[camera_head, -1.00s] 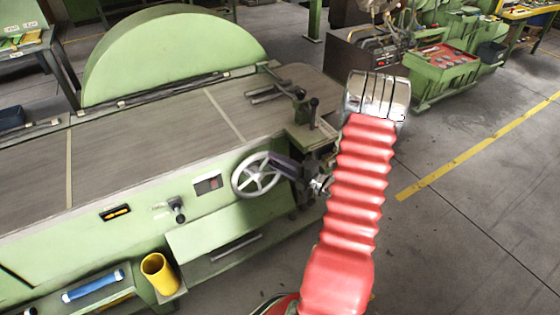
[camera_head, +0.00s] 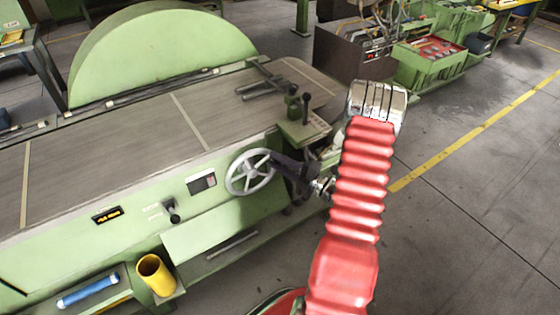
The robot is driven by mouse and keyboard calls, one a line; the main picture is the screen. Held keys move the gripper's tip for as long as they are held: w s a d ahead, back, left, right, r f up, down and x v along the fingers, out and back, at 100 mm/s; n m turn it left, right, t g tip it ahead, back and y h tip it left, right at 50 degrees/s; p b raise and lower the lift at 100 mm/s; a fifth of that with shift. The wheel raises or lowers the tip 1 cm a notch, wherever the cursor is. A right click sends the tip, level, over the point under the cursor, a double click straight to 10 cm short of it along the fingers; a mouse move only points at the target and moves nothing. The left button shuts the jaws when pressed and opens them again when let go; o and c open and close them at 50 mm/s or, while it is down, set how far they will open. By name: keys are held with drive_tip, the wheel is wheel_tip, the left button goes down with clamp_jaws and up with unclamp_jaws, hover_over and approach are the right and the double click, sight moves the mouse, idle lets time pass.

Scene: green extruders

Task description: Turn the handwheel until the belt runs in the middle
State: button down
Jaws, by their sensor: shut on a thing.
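The handwheel (camera_head: 250,172), a pale grey spoked wheel, stands on the front of the green belt machine near its right end. My gripper (camera_head: 275,161), dark, reaches in from the right and is shut on the right side of the wheel's rim. It covers that part of the rim, so the exact contact is hard to see. The belt (camera_head: 110,140) is a wide grey-brown band with light cross seams, lying along the machine top.
My red arm covers the floor right of the machine. A lever block (camera_head: 303,125) stands just above the gripper. A yellow cup (camera_head: 156,274) and blue roll (camera_head: 88,290) are at lower left. The floor (camera_head: 470,230) at right is clear.

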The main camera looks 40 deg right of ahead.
drive_tip(key=shift+w+d, duration=0.2)
drive_tip(key=shift+d, duration=0.15)
drive_tip(key=c, duration=1.6)
unclamp_jaws()
drive_tip(key=shift+w, duration=0.1)
drive_tip(key=shift+c, duration=0.2)
drive_tip(key=v, duration=1.4)
drive_tip(key=shift+a, duration=0.2)
